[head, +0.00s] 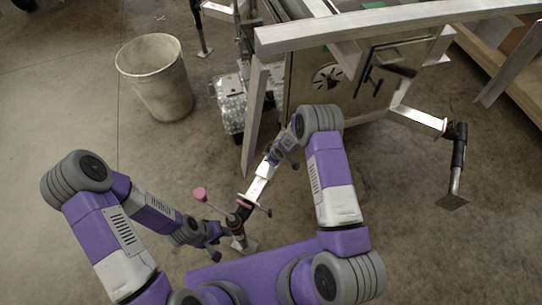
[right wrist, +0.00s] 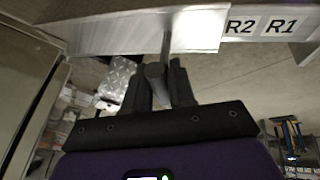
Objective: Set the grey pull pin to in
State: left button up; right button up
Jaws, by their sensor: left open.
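In the right wrist view the grey pull pin (right wrist: 155,72) is a short grey knob on a thin stem below a pale aluminium bar (right wrist: 200,30). My right gripper (right wrist: 160,85) has its two dark fingers close on either side of the knob and looks shut on it. In the head view my right gripper (head: 270,157) is at the upper end of the slanted aluminium bar (head: 258,185), and the pin is too small to make out. My left gripper (head: 215,255) is open and empty, low and left of the jack foot (head: 243,245).
A jack with a pink crank knob (head: 200,194) stands close to my left gripper. The trailer frame (head: 390,25) and its board are beyond. A bin (head: 155,75) stands at upper left. Another jack (head: 456,160) is at right. A label on the bar reads R2 R1 (right wrist: 262,26).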

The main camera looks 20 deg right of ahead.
grip_shut()
notch_tip(320, 180, down, 4)
jog(key=b, duration=0.3)
jog(key=shift+b, duration=0.3)
jog(key=shift+s, duration=0.1)
jog(key=shift+o, duration=2.4)
grip_release()
jog(key=shift+r, duration=0.15)
